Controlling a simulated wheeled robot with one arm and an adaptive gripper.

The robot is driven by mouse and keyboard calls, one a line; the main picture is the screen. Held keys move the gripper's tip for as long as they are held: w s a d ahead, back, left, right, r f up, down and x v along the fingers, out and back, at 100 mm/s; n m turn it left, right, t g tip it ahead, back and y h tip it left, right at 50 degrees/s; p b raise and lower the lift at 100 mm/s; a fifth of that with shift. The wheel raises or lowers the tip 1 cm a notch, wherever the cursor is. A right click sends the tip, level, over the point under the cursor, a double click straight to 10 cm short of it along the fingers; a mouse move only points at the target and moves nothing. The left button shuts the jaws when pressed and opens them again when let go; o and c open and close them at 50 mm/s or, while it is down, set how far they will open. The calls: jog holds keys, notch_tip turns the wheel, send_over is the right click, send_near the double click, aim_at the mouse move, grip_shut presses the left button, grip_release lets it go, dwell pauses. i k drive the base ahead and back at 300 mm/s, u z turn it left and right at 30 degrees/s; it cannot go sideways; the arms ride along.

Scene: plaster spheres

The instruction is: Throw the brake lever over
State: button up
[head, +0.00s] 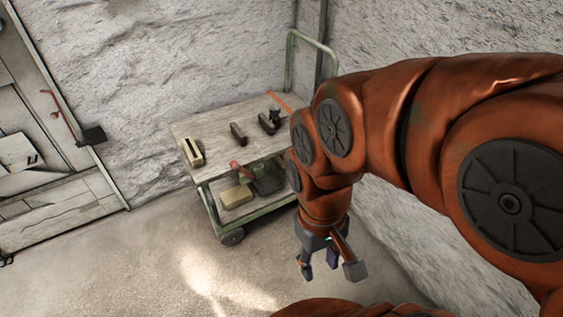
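My gripper (320,270) hangs at the end of my arm, in front of the cart and to the lower right of it. Its dark fingers are apart with nothing seen between them. A brown bar with a grey block end (354,270) shows just right of the fingers; I cannot tell whether it belongs to my gripper. No part is clearly marked as the brake lever. A red-ended handle (238,167) sticks out at the cart's near side, above the lower shelf. A thin red bar (61,115) stands by the door at left. My gripper is apart from both.
The cart (217,119) has a green frame, a wooden top and wheels. A yellowish block (236,196) lies on the lower shelf. Rough walls stand behind and right. The floor at front left is clear.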

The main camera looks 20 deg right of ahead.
aim_at(234, 164)
jog(key=z, duration=0.45)
jog(key=k, duration=0.3)
jog(key=u, duration=1.6)
jog(key=i, duration=0.75)
jog(key=u, duration=0.2)
